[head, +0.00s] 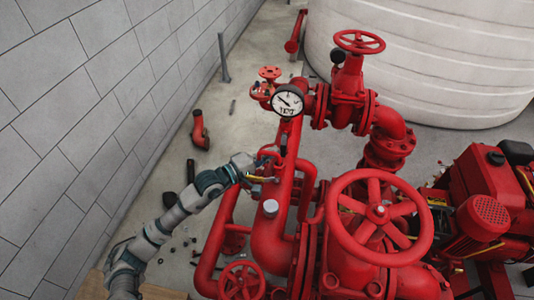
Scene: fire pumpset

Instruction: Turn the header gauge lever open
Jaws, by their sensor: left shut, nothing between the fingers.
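The round white pressure gauge (287,101) stands on top of the red vertical header pipe (287,140). My left arm reaches in from the lower left, and my left gripper (266,174) is beside this pipe, below the gauge. The gripper is shut, with nothing seen held in it. The gauge lever is too small to make out clearly among the fittings and the gripper. I cannot tell its position or whether the fingers touch it. My right gripper is not in view.
A large red handwheel (379,211) stands right of the gripper, with a smaller handwheel (241,281) below. A red engine (485,215) is at the right and a white tank (430,60) behind. The grey block wall (90,100) bounds the left. Loose parts lie on the floor.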

